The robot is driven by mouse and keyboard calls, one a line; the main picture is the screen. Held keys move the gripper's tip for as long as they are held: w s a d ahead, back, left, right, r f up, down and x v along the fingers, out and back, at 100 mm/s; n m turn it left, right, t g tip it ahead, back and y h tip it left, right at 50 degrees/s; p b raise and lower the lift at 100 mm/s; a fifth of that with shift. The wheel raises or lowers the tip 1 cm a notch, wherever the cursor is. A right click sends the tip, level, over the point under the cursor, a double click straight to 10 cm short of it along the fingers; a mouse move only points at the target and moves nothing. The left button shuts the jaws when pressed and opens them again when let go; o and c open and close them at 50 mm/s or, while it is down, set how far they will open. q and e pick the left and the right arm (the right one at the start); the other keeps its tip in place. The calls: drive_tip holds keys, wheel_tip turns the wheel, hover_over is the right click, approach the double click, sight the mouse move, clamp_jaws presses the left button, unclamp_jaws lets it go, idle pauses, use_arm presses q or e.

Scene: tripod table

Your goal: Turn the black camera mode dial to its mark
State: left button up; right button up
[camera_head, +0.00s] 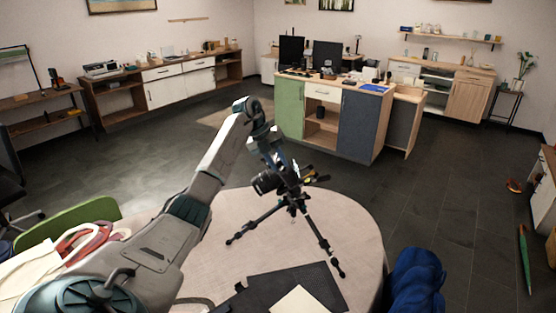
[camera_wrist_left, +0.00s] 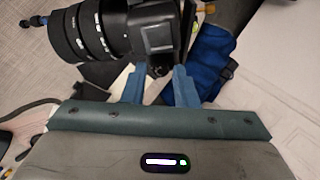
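A black camera (camera_head: 268,182) with a large lens sits on a black tripod (camera_head: 292,198) standing on the round table (camera_head: 225,265). The camera also fills the upper part of the left wrist view (camera_wrist_left: 155,38), its ribbed lens pointing left. My left gripper (camera_wrist_left: 160,78) is right at the camera body, its two blue fingers apart with a gap between them. In the head view my left arm reaches over the table and the gripper (camera_head: 284,170) comes down at the camera from above. The mode dial and its mark cannot be made out. My right gripper is not in view.
A dark mat (camera_head: 255,290) with a pale sheet (camera_head: 298,302) lies at the table's near edge. A blue cloth-like item (camera_head: 416,280) is right of the table; a green chair (camera_head: 70,222) and a bag (camera_head: 75,248) are at left. The table's far right part is clear.

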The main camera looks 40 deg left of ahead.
use_arm(q)
drive_tip(key=shift+d+f, duration=0.15)
drive_tip(key=shift+f, duration=0.05)
drive_tip(key=shift+w, duration=0.1)
clamp_jaws()
drive_tip(key=shift+r+n+p, duration=0.1)
drive_tip(key=shift+n+p, duration=0.35)
drive_tip(key=shift+n, duration=0.15)
drive_tip(key=shift+n+p, duration=0.45)
drive_tip(key=shift+n, duration=0.55)
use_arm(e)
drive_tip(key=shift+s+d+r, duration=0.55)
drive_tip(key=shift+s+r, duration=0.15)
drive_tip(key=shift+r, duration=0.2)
use_arm(q)
unclamp_jaws()
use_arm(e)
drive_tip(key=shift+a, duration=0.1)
